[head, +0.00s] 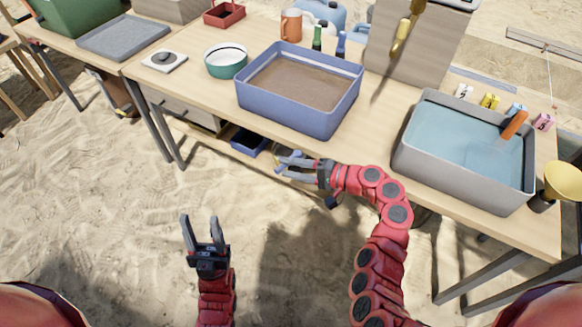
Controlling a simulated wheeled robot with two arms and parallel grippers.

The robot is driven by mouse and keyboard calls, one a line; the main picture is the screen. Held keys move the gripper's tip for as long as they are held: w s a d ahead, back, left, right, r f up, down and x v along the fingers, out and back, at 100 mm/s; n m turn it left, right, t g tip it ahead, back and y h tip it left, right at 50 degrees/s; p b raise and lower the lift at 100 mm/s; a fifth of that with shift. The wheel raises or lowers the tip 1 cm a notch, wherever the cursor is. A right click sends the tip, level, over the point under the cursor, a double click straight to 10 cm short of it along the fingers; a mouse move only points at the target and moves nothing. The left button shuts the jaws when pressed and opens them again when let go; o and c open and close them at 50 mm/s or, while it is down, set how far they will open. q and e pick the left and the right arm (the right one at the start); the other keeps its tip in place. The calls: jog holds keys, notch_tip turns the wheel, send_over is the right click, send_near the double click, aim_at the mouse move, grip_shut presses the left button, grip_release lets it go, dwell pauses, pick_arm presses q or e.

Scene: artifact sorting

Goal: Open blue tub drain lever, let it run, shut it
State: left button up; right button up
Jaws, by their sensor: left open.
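The blue tub (300,118) stands on the wooden table and holds flat, brown, muddy-looking contents. My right gripper (284,166) is below the table's front edge, under the tub, with its fingers pointing left and a gap between them. A small blue part, perhaps the drain lever, shows at these fingers. The fingers partly cover it, so I cannot tell its position or whether they touch it. My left gripper (205,219) is open and empty over the sand, well left of the tub and pointing forward.
A blue bin (249,142) sits on the lower shelf beneath the table. A grey tub (405,150) of water with an orange-handled tool stands right. A green bowl (226,64), bottles and an orange mug (291,26) stand around the blue tub. Open sand lies before the table.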

jog(key=shift+d, duration=0.15)
jog(key=shift+s+d+r, duration=0.1)
jog(key=shift+d+r, duration=0.05)
jog(key=shift+d, duration=0.15)
jog(key=p+v, duration=0.2)
jog(key=v, duration=1.4)
jog(key=shift+s+d, duration=0.25)
